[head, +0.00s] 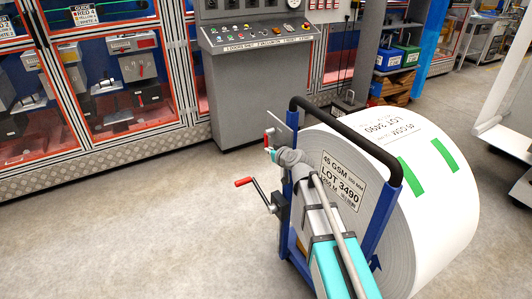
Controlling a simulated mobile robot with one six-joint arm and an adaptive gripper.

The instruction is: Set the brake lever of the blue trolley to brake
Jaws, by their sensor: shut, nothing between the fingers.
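The blue trolley (379,215) stands at the centre right and carries a large white roll (437,207) labelled LOT 3490. A small red-tipped part (268,137) is beside a grey plate (283,133) at the trolley's upper left; it may be the brake lever, but its setting cannot be read. A crank with a red handle (244,182) sticks out lower on the left side. My gripper (270,155) is shut and empty, just below the red-tipped part. Whether they touch cannot be told. My arm hides part of the trolley frame.
A grey control console (250,90) stands behind the trolley. Glass-fronted cabinets (110,80) line the back left. The floor (130,230) on the left is clear. Blue and green bins (390,58) sit on a shelf at the back right.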

